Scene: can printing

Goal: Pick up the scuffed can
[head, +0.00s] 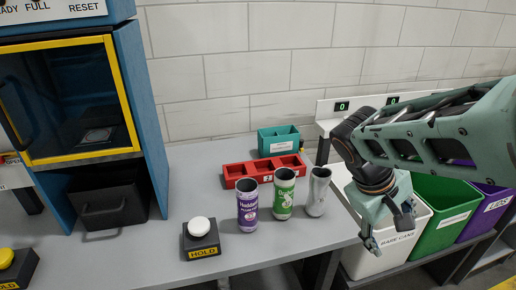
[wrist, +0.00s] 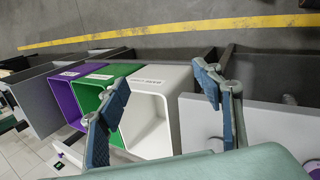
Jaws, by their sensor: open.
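Three cans stand upright in a row on the grey table: a purple can (head: 248,207), a green can (head: 284,195) and a plain grey-white can (head: 317,194) nearest my gripper. The grey-white can has an uneven, blotchy surface; I cannot tell for sure whether these are scuffs. My gripper (head: 388,232) is to the right of the cans, over the bins beyond the table's right edge. It touches no can. In the wrist view my gripper (wrist: 162,85) has its two fingers spread wide with nothing between them.
A white bin (head: 415,215), a green bin (head: 438,192) and a purple bin (head: 490,208) stand right of the table. A red tray (head: 238,170) and a teal box (head: 279,133) are behind the cans. A white button on a black box (head: 201,243) is left of them.

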